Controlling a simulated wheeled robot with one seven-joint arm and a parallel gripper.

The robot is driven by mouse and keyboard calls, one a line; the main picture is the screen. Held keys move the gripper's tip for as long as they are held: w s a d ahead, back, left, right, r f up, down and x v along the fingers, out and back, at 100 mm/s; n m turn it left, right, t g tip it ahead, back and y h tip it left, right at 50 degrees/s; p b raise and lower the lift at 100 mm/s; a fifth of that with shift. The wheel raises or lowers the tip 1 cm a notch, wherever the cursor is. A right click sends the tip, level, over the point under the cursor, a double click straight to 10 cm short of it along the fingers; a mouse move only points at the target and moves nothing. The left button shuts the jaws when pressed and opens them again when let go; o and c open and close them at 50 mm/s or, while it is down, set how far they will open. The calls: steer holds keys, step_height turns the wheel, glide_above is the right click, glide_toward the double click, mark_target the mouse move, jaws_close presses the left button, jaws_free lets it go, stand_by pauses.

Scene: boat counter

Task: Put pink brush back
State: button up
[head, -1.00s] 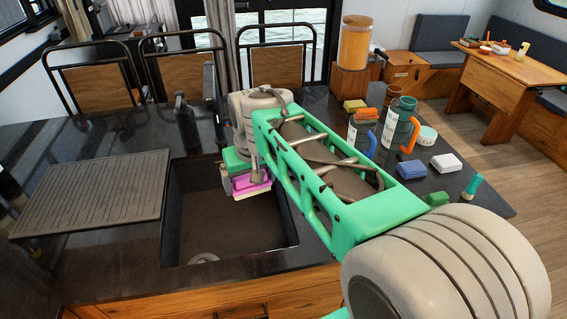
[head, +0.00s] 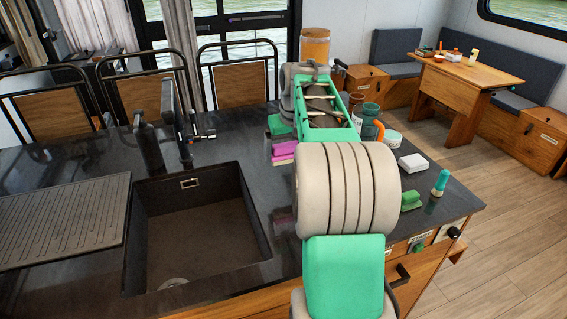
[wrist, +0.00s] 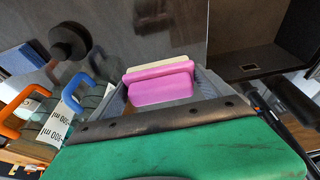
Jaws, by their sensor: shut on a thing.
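The pink brush (head: 284,149), pink with a pale cream layer, is in my gripper to the right of the sink. In the wrist view the pink brush (wrist: 162,88) sits between the grey fingers of my gripper (wrist: 160,95), which are shut on it. In the head view my gripper (head: 280,130) is partly hidden by my arm. The brush is over the dark counter (head: 245,160); I cannot tell whether it touches it.
The black sink (head: 200,210) is to the left. Mugs with an orange handle (wrist: 22,112) and a blue handle (wrist: 78,90) stand close by. A white block (head: 413,163), a green brush (head: 411,200) and a teal-handled brush (head: 440,183) are at the right. A tall orange jar (head: 315,46) stands behind.

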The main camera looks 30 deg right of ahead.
steer(key=w+d+f, duration=0.1)
steer(key=w+f, duration=0.1)
steer(key=w+d+f+p, duration=0.1)
steer(key=w+f, duration=0.1)
steer(key=w+d+f, duration=0.1)
steer(key=w+f, duration=0.1)
steer(key=shift+f, duration=0.2)
steer(key=shift+s+p+x, duration=0.1)
steer(key=shift+p+x, duration=0.05)
steer(key=shift+x, duration=0.75)
steer(key=shift+s+p+x, duration=0.15)
steer(key=shift+x, duration=0.75)
steer(key=shift+f, duration=0.1)
steer(key=shift+f, duration=0.15)
steer(key=o, duration=1.2)
